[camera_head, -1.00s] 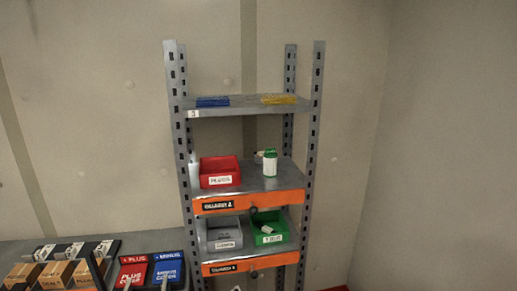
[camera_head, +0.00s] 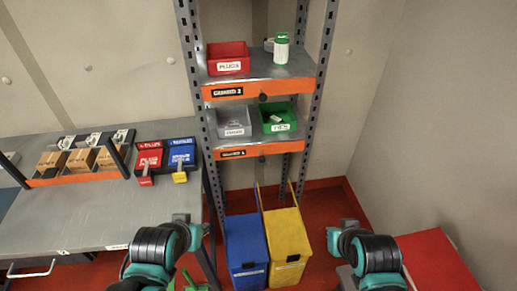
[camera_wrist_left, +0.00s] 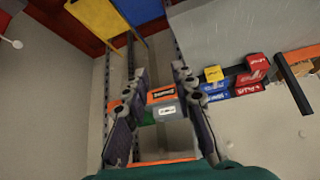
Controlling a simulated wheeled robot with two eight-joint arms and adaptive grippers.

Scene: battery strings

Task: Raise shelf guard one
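Shelf guard one (camera_head: 270,149) is the lower orange bar, across the front of the lower shelf. A grey bin (camera_head: 233,122) and a green bin (camera_head: 279,118) stand behind it. My left gripper (camera_wrist_left: 160,70) is open and empty in the left wrist view, its two fingers apart. The guard's label (camera_wrist_left: 162,92) shows between the fingers there, some distance beyond them. In the head view the left gripper (camera_head: 190,230) is low, in front of the shelf and to its left. My right gripper (camera_head: 340,230) is low on the right; its fingers are not clear.
The upper guard (camera_head: 255,88) is orange with a round knob; a red bin (camera_head: 228,58) and a green-white bottle (camera_head: 281,48) stand above it. Blue (camera_head: 246,245) and yellow (camera_head: 287,240) bins stand on the floor below. A grey workbench (camera_head: 90,213) is on the left.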

